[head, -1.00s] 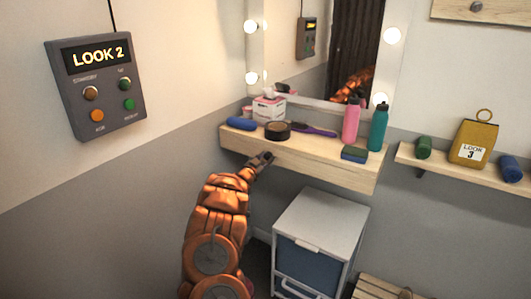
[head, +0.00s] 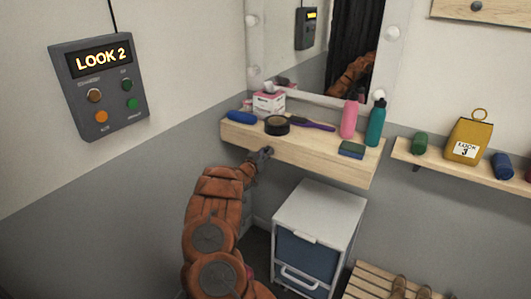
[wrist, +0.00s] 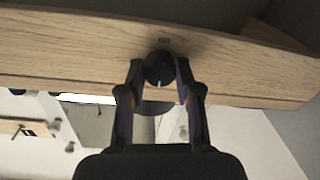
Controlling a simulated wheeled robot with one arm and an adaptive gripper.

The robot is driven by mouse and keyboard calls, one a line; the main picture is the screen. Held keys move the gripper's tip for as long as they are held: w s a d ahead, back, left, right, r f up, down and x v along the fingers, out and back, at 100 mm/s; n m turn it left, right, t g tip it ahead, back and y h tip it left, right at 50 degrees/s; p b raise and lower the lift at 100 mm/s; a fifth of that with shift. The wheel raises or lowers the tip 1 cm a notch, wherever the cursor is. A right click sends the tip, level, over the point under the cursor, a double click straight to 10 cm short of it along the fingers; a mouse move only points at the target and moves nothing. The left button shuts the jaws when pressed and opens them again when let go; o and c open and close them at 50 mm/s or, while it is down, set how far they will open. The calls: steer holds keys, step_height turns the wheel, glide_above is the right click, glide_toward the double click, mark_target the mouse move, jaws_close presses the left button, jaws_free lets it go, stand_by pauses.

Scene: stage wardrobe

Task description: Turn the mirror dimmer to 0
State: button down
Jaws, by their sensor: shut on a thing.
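The mirror dimmer is a round black knob (wrist: 160,66) on the front face of the wooden shelf (head: 318,162). A pale mark shows on the knob's lower part in the wrist view, and a small label too small to read sits above it. My gripper (wrist: 159,74) is shut on the knob, one finger on each side. In the head view my gripper (head: 263,154) is at the shelf's front left and hides the knob. The mirror (head: 284,72) stands above the shelf, and its bulbs (head: 393,33) look unlit.
On the shelf are a blue roll (head: 240,116), tissue box (head: 269,102), black round tin (head: 277,125), purple brush (head: 312,124), pink bottle (head: 350,117), teal bottle (head: 376,123) and sponge (head: 351,150). A drawer unit (head: 320,211) stands below.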

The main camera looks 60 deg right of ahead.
steer(key=c, duration=0.8)
jaws_free()
steer(key=shift+a, duration=0.1)
steer(key=shift+s+a, duration=0.2)
steer(key=shift+a, duration=1.75)
steer(key=shift+s+a, duration=0.15)
steer(key=shift+a, duration=1.8)
steer(key=shift+s+a, duration=0.2)
steer(key=shift+a, duration=1.75)
